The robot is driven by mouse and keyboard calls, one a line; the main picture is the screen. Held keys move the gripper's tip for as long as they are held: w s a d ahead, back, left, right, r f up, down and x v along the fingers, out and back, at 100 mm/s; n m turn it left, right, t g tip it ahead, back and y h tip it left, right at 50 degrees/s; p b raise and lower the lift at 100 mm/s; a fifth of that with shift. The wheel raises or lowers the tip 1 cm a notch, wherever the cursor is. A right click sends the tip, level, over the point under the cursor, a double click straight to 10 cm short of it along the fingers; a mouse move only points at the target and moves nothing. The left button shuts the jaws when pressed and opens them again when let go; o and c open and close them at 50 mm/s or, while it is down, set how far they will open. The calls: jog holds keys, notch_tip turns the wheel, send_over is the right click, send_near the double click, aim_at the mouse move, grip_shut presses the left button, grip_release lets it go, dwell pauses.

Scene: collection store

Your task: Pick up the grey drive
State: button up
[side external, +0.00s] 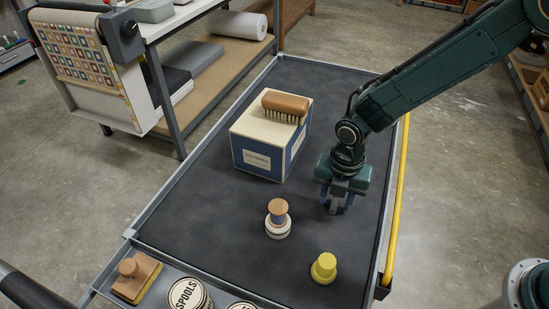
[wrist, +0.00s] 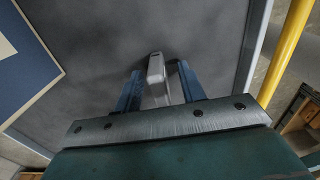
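The grey drive (wrist: 156,68) is a small light-grey block with a rounded end, on the dark mat in the wrist view. My gripper (wrist: 159,72) has its two blue fingers on either side of the drive, with a gap showing on each side. The gripper is open and points down at the mat. In the side view my gripper (side external: 338,204) is low over the right part of the cart, and only a small grey part of the drive shows between the fingers. The near end of the drive is hidden by the gripper body in the wrist view.
A blue-and-cream box (side external: 262,152) with a wooden brush (side external: 286,105) on top stands left of my gripper. A spool stack (side external: 278,219) and a yellow knob-like piece (side external: 324,267) stand nearer the front. A yellow rail (side external: 396,200) runs along the right edge.

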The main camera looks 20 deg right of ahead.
dwell(0.3)
grip_shut()
jog(key=shift+r, duration=0.15)
notch_tip(320, 180, up, 20)
dwell(0.8)
jog(key=shift+d, duration=0.1)
dwell(0.6)
